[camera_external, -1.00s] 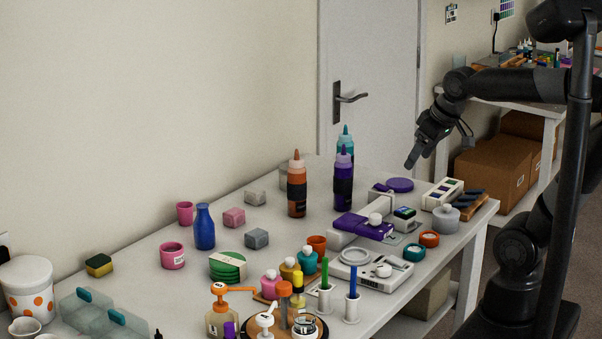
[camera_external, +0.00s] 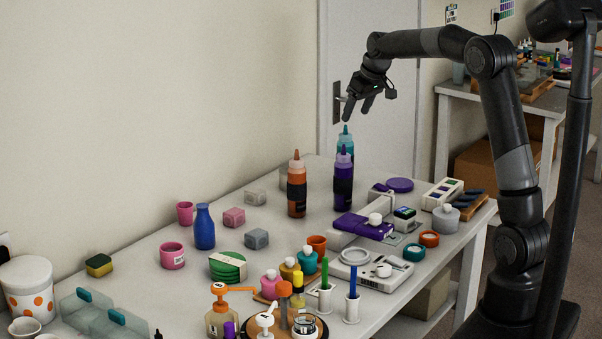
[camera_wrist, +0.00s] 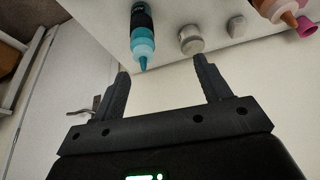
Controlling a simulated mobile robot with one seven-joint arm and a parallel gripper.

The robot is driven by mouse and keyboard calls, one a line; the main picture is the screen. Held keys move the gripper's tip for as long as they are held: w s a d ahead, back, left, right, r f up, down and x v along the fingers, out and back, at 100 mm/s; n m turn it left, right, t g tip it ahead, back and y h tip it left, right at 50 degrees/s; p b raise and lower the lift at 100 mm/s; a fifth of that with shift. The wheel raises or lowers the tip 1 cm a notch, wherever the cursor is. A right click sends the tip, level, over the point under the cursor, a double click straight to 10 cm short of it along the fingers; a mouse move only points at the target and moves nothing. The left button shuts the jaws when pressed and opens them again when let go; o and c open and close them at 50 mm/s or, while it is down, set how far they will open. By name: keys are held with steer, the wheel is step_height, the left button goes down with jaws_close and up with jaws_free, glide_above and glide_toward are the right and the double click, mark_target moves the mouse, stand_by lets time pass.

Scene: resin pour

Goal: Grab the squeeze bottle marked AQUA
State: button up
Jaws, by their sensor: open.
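The teal squeeze bottle (camera_external: 348,135), the aqua-coloured one, stands upright toward the back of the table, partly hidden behind a purple squeeze bottle (camera_external: 343,180). No label on it can be read. My gripper (camera_external: 357,113) is open and empty, tilted downward above the teal bottle's nozzle. In the wrist view the teal bottle (camera_wrist: 143,45) has a dark band, and its nozzle points toward the space between my open fingers (camera_wrist: 162,68), nearer the left finger. The bottle is not between the fingers.
An orange-brown squeeze bottle (camera_external: 297,190) stands left of the purple one. A grey lidded jar (camera_wrist: 190,40) is beside the teal bottle in the wrist view. A purple device (camera_external: 362,227) and several small containers crowd the table's right side. A door (camera_external: 385,70) is behind.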

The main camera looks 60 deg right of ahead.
glide_toward(346, 136)
steer(key=f, duration=0.1)
steer(key=x, duration=1.1)
steer(key=shift+w+f, duration=0.15)
steer(key=shift+f, duration=0.2)
steer(key=c, duration=1.5)
steer(key=shift+r, duration=0.15)
